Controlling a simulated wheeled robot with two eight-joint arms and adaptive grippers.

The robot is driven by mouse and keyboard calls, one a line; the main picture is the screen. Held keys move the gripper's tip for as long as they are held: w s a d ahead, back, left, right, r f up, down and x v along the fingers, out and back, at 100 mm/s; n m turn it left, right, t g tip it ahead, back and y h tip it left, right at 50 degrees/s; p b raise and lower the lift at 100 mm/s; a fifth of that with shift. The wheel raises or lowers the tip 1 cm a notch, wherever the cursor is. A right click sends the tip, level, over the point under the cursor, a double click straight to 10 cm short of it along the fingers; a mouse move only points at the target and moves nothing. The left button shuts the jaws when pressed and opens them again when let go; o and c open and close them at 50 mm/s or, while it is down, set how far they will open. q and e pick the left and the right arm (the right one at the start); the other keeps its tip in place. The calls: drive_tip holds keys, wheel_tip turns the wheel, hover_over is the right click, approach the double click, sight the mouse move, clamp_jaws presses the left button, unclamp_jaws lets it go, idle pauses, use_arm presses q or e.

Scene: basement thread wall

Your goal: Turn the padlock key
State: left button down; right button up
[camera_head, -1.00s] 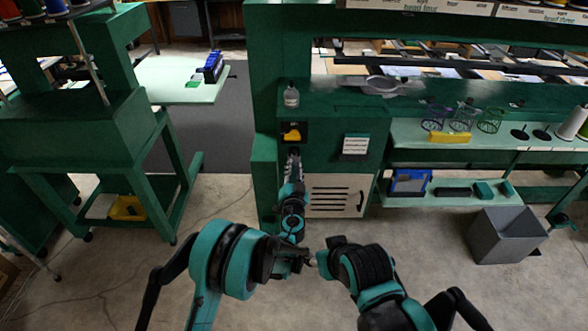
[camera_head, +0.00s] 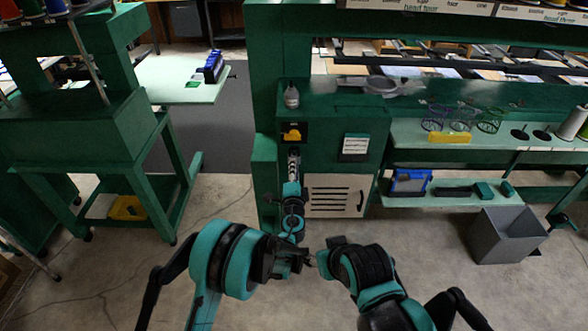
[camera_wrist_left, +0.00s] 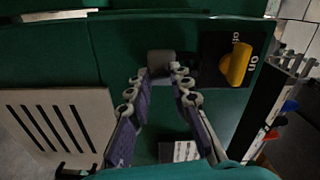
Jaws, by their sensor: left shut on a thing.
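My left gripper (camera_head: 293,160) reaches the front of the green cabinet, just below the yellow switch knob. In the left wrist view its fingertips (camera_wrist_left: 163,72) are shut on a small grey, rounded piece (camera_wrist_left: 160,60) against the green face. This piece is where the padlock and key appear to be. A key shape cannot be made out, and the fingers hide part of the piece. My right arm is folded at the lower middle of the head view, and its gripper cannot be seen.
The yellow switch knob (camera_head: 292,134) on its black plate is close beside the fingers; it also shows in the wrist view (camera_wrist_left: 236,64). A slotted panel (camera_head: 335,195), a white label card (camera_head: 355,144) and a small bottle (camera_head: 291,97) are nearby. A grey bin (camera_head: 505,236) stands at right.

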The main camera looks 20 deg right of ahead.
use_arm(q)
drive_tip(key=shift+m, duration=0.6)
drive_tip(key=c, duration=1.4)
unclamp_jaws()
drive_tip(key=shift+o, duration=0.2)
